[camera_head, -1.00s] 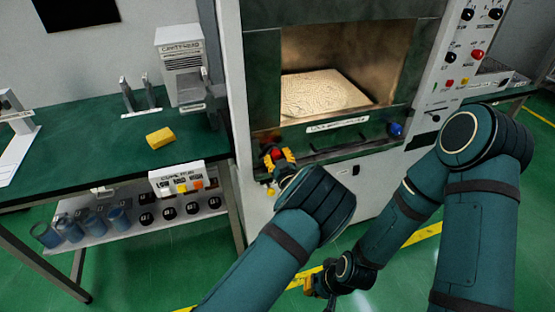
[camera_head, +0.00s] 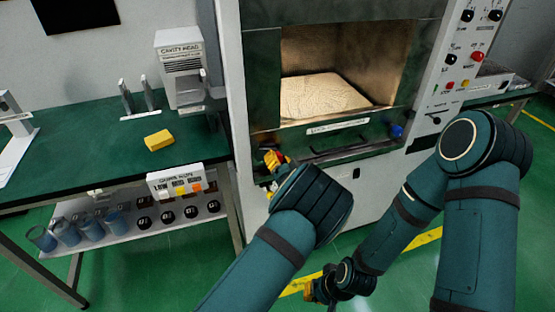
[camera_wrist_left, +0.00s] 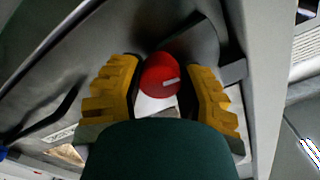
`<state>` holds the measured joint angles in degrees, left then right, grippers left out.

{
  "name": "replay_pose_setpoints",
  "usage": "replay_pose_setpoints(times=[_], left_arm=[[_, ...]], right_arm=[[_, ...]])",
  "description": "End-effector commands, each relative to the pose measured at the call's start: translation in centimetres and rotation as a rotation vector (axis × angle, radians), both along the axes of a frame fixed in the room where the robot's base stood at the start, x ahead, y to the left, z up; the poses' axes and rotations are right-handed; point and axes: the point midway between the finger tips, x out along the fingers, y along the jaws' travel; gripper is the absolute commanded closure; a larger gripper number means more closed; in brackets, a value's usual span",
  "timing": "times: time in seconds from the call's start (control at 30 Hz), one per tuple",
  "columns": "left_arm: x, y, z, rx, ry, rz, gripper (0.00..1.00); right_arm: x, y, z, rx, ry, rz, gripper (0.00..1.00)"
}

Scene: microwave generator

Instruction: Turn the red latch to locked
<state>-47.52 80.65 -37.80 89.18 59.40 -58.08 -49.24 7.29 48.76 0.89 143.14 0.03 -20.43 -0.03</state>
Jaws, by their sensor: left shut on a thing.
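The red latch (camera_wrist_left: 161,75) is a round red knob with a pale mark, at the lower left of the machine front. My left gripper (camera_head: 273,160) is at that corner. In the left wrist view its yellow fingers (camera_wrist_left: 160,92) stand on both sides of the red latch, shut on it. The left arm and wrist hide part of that corner in the head view. A blue knob (camera_head: 397,131) sits at the right end of the same front panel. My right gripper (camera_head: 316,289) hangs low near the floor, away from the latch; its fingers are too small to read.
The cavity above is open, with a pale slab (camera_head: 325,96) inside. The control panel (camera_head: 460,70) with knobs and a red button is at the right. A green bench (camera_head: 85,155) with a yellow block (camera_head: 158,140) stands at the left.

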Motion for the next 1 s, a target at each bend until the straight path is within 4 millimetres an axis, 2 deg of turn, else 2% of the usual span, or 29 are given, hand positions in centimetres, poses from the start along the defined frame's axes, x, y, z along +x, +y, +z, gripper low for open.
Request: replay_pose_setpoints(times=[0.2,0.5,1.0], left_arm=[[0.14,-0.03,0.23,0.173,0.051,0.000,0.99],[0.15,-0.02,0.21,0.338,0.105,0.001,0.99],[0.15,-0.07,0.17,0.409,0.129,0.001,0.99]], right_arm=[[-0.04,0.00,0.18,0.000,0.001,0.000,1.00],[-0.08,0.01,0.34,0.000,0.002,0.001,1.00],[-0.11,0.01,0.40,0.000,0.003,0.001,1.00]])
